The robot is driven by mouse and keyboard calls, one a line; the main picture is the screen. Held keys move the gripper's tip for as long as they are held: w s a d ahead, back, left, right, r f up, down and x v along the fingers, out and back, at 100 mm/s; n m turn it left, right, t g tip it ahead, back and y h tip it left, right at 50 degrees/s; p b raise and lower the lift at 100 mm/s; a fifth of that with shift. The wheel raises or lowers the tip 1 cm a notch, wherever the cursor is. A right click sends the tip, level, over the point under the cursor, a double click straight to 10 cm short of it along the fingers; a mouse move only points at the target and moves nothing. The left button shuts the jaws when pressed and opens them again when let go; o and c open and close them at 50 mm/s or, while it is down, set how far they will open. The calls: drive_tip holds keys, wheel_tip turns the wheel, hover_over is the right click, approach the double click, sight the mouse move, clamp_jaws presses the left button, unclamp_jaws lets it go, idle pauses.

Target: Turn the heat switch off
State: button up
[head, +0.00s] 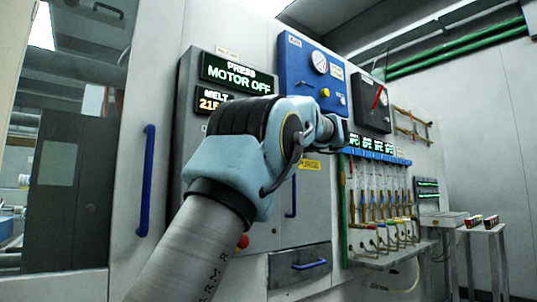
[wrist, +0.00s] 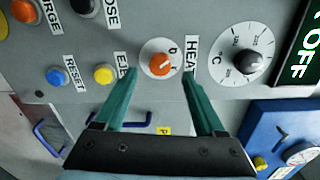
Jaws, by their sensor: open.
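The heat switch (wrist: 159,64) is an orange rotary knob on a white round plate, beside a sideways label (wrist: 190,55) that reads "HEA" as far as it shows. In the wrist view my gripper (wrist: 158,72) is open, with one teal finger on each side of the knob in the picture. I see no contact; the depth between fingertips and knob is hard to judge. Marks show on the plate right of the knob, but its setting is too small to read surely. In the head view my arm covers this part of the panel, and the knob is hidden.
A black temperature dial (wrist: 252,62) is right of the switch. Yellow (wrist: 103,74) and blue (wrist: 57,77) buttons are to its left. The display (head: 238,76) reads "PRESS MOTOR OFF".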

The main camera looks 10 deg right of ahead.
drive_tip(key=v, duration=0.6)
drive_tip(key=shift+s, duration=0.2)
